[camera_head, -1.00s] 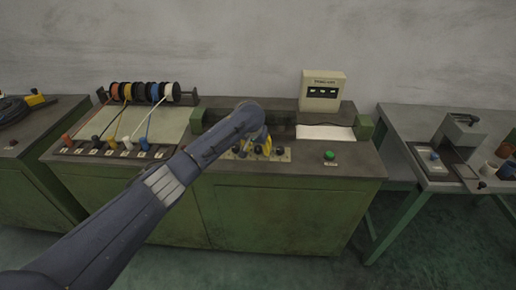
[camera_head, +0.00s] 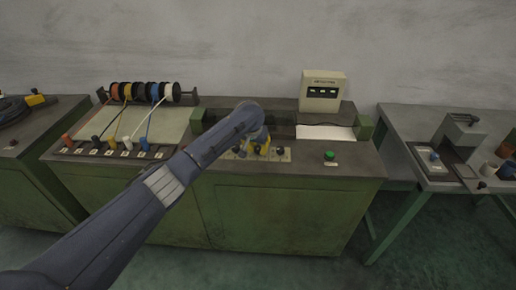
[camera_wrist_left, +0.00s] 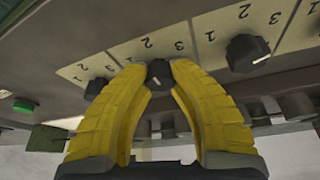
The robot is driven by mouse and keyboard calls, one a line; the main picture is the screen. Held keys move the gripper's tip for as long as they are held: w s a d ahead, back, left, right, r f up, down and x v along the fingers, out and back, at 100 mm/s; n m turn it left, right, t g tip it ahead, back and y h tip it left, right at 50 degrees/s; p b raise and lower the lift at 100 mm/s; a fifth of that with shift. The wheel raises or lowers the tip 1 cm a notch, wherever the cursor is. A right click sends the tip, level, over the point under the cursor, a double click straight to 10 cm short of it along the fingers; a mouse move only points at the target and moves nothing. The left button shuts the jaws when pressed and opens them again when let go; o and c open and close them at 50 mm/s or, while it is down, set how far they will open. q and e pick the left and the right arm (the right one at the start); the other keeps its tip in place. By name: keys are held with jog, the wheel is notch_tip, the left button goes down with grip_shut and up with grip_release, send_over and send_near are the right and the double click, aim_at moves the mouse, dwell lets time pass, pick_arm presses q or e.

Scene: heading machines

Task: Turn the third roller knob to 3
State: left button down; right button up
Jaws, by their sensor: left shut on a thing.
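My left gripper (camera_head: 262,148) reaches down to the knob panel (camera_head: 286,157) on the front of the green machine. In the left wrist view its yellow fingers (camera_wrist_left: 160,80) are shut on a dark roller knob (camera_wrist_left: 160,73), the middle one of three knobs visible there. The numbers 1, 2 and 3 are printed around each knob. The held knob's pointer mark is not clear. A neighbouring knob (camera_wrist_left: 247,53) is on the right in this view, and another knob (camera_wrist_left: 95,88) is on the left. Both stand free of the fingers. My right gripper is not in view.
A green button (camera_head: 330,155) sits right of the panel. A cream display box (camera_head: 323,91) stands behind, near white paper (camera_head: 325,132). Wire spools (camera_head: 140,92) and a row of coloured levers (camera_head: 127,143) are on the left. A grey table (camera_head: 420,125) stands at right.

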pick_arm(q)
jog(key=shift+m, duration=0.3)
jog(key=m+h, duration=0.1)
jog(key=m, duration=0.1)
jog(key=m+g+h, duration=0.1)
jog(key=m, duration=0.2)
jog(key=shift+r, duration=0.1)
jog(key=m+g, duration=0.1)
jog(key=m, duration=0.2)
jog(key=m+g+h, duration=0.1)
jog(key=m, duration=0.1)
jog(key=shift+d+m, duration=0.1)
jog(key=shift+m, duration=0.6)
jog(key=c, duration=1.1)
grip_release()
jog(key=shift+o, duration=0.2)
jog(key=w+v, duration=0.1)
jog(key=v, duration=1.1)
jog(key=shift+s, duration=0.3)
